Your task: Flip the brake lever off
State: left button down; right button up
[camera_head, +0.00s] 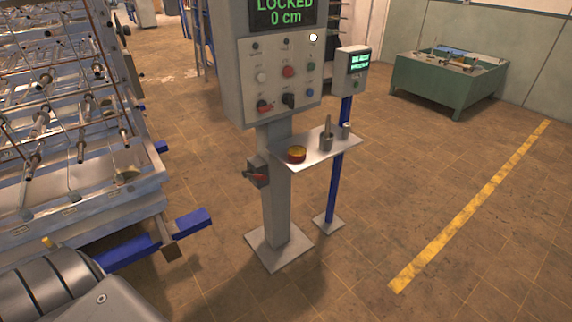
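A grey control panel (246,83) stands on a post in the middle of the view. Its display (285,8) reads "LOCKED 0 cm" in green. A small grey box with a red-orange lever (257,176) is fixed to the left side of the post, below the panel; the lever lies roughly level. A rotary switch with red on it (264,107) sits at the panel's lower left, beside a black knob (288,101). No label shows which one is the brake lever. Neither of my grippers is in view.
A shelf (312,156) on the post holds a round yellow-red item (297,154) and small metal parts. A blue-posted display box (353,70) stands to the right. A metal rack (100,205) with blue beams fills the left. Open floor lies in front and right.

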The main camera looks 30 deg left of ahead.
aim_at(248, 173)
jog(key=u, duration=0.2)
jog(key=i, duration=1.1)
jog(key=u, duration=0.2)
